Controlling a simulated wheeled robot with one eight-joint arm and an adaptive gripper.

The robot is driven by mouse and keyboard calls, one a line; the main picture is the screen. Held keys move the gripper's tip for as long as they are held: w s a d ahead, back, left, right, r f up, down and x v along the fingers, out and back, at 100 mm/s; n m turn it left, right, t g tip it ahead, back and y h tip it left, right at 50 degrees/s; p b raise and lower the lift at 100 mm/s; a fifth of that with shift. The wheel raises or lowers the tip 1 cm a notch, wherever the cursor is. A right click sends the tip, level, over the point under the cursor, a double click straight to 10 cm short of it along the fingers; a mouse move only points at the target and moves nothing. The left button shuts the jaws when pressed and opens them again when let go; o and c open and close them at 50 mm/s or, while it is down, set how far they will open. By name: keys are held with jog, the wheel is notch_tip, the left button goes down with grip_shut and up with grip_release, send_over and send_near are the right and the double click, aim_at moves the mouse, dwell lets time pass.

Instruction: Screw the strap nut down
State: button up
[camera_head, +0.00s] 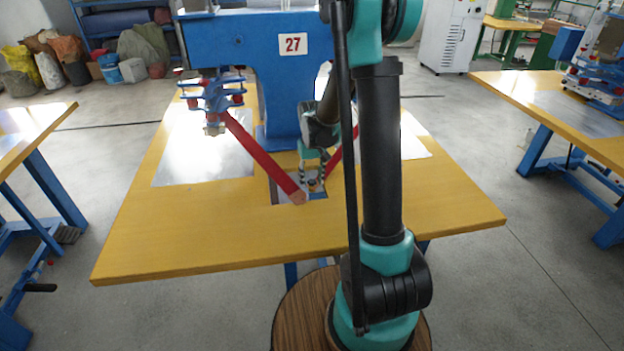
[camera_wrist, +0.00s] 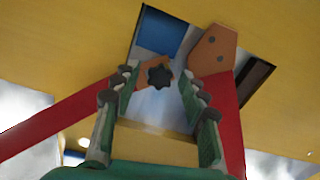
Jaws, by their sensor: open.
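The strap nut is a dark, lobed knob (camera_wrist: 159,74) in the wrist view, sitting on a small orange-tan end piece (camera_wrist: 143,82) of one red strap (camera_wrist: 62,122). A second red strap (camera_wrist: 227,120) ends in a larger tan plate (camera_wrist: 212,50) with two dark holes, apart from the nut. In the head view the red straps (camera_head: 258,150) slope down from the blue machine to the table opening. My gripper (camera_head: 313,187) points down over that opening. Its fingers (camera_wrist: 158,76) are open, one on each side of the nut; I cannot tell whether they touch it.
The yellow table (camera_head: 210,232) has a rectangular opening under my gripper. The blue machine (camera_head: 250,65) marked 27 stands close behind, with a clamp head (camera_head: 213,105) at its left. Other tables (camera_head: 555,105) stand left and right. The table's front is clear.

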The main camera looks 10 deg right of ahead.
jog(key=n, duration=1.3)
jog(key=shift+n, duration=0.3)
jog(key=shift+c, duration=0.6)
grip_shut()
jog(key=m, duration=0.5)
jog(key=shift+m, duration=0.4)
jog(key=m, duration=0.4)
jog(key=shift+m, duration=0.4)
jog(key=o, duration=0.7)
grip_release()
